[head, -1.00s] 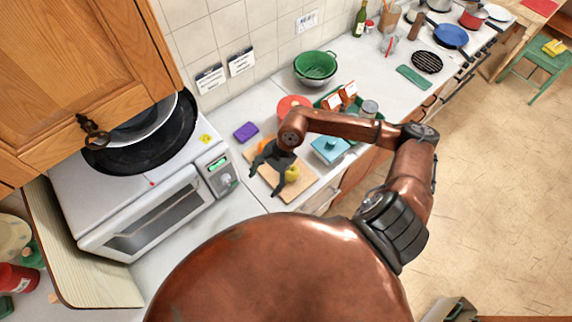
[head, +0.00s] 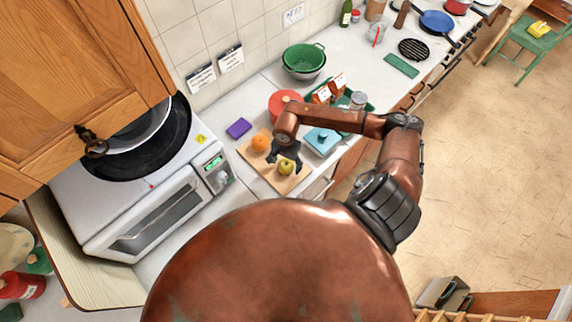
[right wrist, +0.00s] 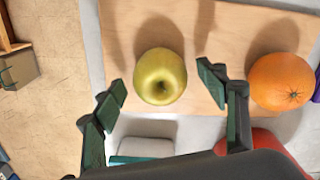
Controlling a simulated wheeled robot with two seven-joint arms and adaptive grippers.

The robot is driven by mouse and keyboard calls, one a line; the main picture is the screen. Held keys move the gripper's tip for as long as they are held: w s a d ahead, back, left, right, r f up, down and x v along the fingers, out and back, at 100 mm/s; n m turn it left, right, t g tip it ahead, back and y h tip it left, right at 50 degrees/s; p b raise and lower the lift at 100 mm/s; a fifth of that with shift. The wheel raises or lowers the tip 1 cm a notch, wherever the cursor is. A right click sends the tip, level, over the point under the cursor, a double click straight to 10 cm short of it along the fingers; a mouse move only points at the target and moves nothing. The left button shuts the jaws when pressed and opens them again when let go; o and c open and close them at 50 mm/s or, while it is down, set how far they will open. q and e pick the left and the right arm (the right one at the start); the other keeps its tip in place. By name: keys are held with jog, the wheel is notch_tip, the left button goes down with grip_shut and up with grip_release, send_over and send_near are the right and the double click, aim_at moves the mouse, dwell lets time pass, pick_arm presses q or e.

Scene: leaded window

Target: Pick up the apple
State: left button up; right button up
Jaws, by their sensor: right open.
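A yellow-green apple (head: 286,167) rests on a wooden cutting board (head: 292,185) on the counter. In the right wrist view the apple (right wrist: 160,76) lies just beyond and roughly between the fingertips, with no finger seen touching it. My right gripper (head: 284,158) is open and points down over the board; in the wrist view its dark green fingers (right wrist: 163,88) stand well apart with nothing between their pads. An orange (head: 260,142) lies on the same board, and in the wrist view the orange (right wrist: 281,82) is just outside the right-hand finger. My left gripper is not in view.
A purple sponge (head: 239,128) lies beside the board. A red pot (head: 285,102), a blue-lidded box (head: 323,140) and a green rack (head: 357,105) stand close by. The white microwave (head: 150,205) is to the left. The board's front part is clear.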

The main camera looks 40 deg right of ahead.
jog(key=shift+c, duration=0.5)
jog(key=c, duration=1.2)
